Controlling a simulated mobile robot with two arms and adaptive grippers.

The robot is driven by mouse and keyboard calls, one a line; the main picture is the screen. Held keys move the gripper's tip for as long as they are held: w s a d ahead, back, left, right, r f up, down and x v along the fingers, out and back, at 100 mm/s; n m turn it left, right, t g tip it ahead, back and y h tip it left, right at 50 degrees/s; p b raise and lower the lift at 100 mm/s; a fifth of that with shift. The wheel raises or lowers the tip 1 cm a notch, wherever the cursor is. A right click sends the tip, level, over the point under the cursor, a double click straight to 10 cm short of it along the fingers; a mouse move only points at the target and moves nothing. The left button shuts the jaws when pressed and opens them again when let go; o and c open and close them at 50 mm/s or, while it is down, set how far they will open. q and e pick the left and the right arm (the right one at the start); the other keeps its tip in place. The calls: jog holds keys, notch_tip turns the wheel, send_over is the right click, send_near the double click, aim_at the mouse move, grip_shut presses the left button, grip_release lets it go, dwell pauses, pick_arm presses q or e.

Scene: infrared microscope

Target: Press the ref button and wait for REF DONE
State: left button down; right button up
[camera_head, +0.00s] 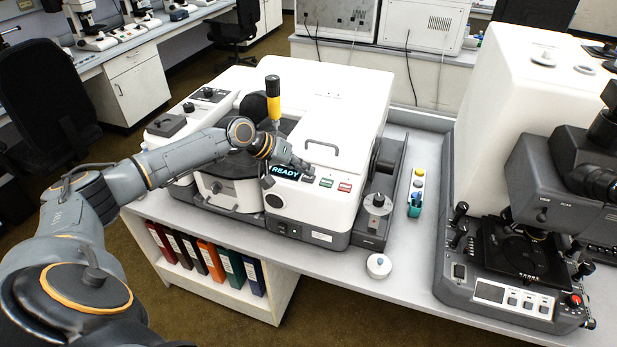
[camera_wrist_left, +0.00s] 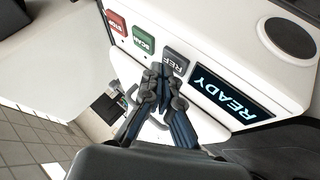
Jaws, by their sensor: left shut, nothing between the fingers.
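The white infrared instrument (camera_head: 330,110) stands on the bench. Its display (camera_head: 286,171) reads READY, which also shows in the left wrist view (camera_wrist_left: 232,95). The grey REF button (camera_wrist_left: 175,61) sits beside the display, with the green SCAN button (camera_wrist_left: 143,40) and red STOP button (camera_wrist_left: 115,22) in the same row. My left gripper (camera_head: 303,165) is shut and empty in front of this panel. In the left wrist view its fingertips (camera_wrist_left: 158,72) are at the edge of the REF button and partly cover it. I cannot tell whether they touch it. My right gripper is not in view.
A yellow-and-black cylinder (camera_head: 273,100) stands up behind my left wrist. A second microscope (camera_head: 530,220) stands at the right of the bench. A small white round container (camera_head: 378,266) sits near the front edge. Binders (camera_head: 210,260) stand on the shelf below.

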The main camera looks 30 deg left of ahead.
aim_at(305, 178)
pick_arm(q)
jog(key=shift+f, duration=0.4)
jog(key=shift+r, duration=0.1)
dwell(0.5)
jog(key=shift+r+p, duration=0.7)
jog(key=shift+r, duration=0.05)
notch_tip(305, 178, up, 5)
jog(key=p, duration=0.4)
jog(key=shift+p, duration=0.35)
dwell(0.3)
